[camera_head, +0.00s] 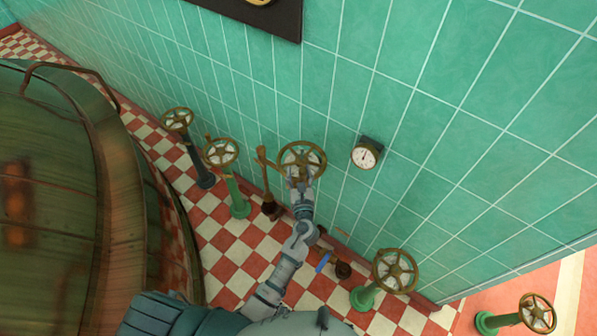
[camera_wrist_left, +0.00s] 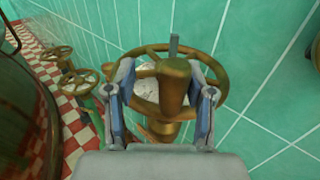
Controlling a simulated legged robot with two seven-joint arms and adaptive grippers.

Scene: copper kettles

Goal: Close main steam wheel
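A brass spoked wheel (camera_head: 316,147) stands by the green tiled wall, left of a round gauge; I take it as the main steam wheel. In the left wrist view its rim (camera_wrist_left: 222,75) spreads behind my fingers. A thick brass knob (camera_wrist_left: 173,85) stands up towards the camera. My left gripper (camera_head: 300,180) is at the near side of this wheel. In the left wrist view my left gripper (camera_wrist_left: 163,95) is open, with one finger on each side of the knob and visible gaps. The wheel's lower part is partly hidden by the gripper. My right gripper is not in view.
Two wheels on posts (camera_head: 177,120) (camera_head: 221,152) stand to the left. The gauge (camera_head: 365,154) is on the wall. A big copper kettle (camera_head: 60,200) fills the left side.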

